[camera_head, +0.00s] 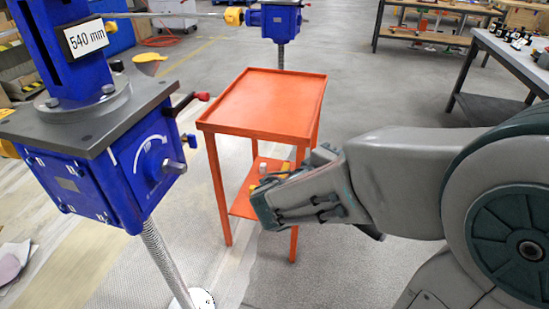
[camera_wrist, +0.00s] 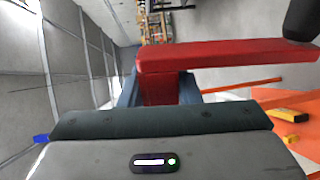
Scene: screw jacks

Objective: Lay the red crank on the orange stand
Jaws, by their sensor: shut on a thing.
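The red crank (camera_wrist: 225,55) shows in the wrist view as a long red bar with a black handle (camera_wrist: 302,20) at its right end. My gripper (camera_wrist: 158,92) is shut on the red part near the bar's left end. In the head view my gripper (camera_head: 262,205) is in front of the orange stand's lower right part, below its top. The crank cannot be made out there. The orange stand (camera_head: 265,105) has an empty, rimmed top and a lower shelf (camera_head: 243,203), partly hidden by my gripper. Orange parts of it (camera_wrist: 290,135) show at right in the wrist view.
A blue screw jack (camera_head: 130,165) stands left of the stand, with a red-knobbed black crank (camera_head: 187,103) sticking out toward it. Another blue jack (camera_head: 275,22) stands behind. Small yellow items (camera_wrist: 288,114) lie on the lower shelf. A grey workbench (camera_head: 515,55) is at far right.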

